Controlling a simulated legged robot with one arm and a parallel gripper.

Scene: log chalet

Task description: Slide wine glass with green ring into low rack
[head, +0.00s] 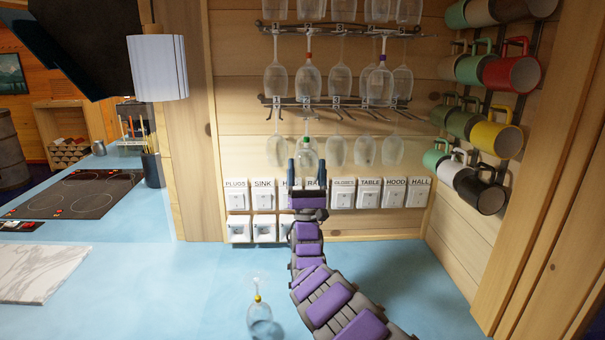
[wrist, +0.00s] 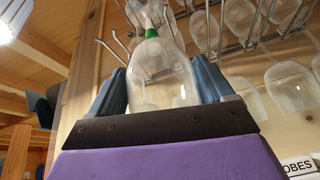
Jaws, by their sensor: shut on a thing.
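The wine glass with the green ring (head: 307,158) is upside down, its bowl between the fingers of my gripper (head: 308,181). In the wrist view the clear bowl (wrist: 160,78) fills the space between the blue fingers of my gripper (wrist: 160,92), with the green ring above it on the stem. My gripper is shut on this glass. The low rack (head: 335,103) is a metal rail with hooks on the wooden wall, above the held glass. Several plain glasses hang from its right part. I cannot tell whether the held glass's foot touches the rack.
A high rack (head: 338,27) holds glasses, including ones with red and purple rings. A yellow-ringed glass (head: 260,327) stands upside down on the blue counter (head: 190,290). Mugs (head: 497,138) hang at right.

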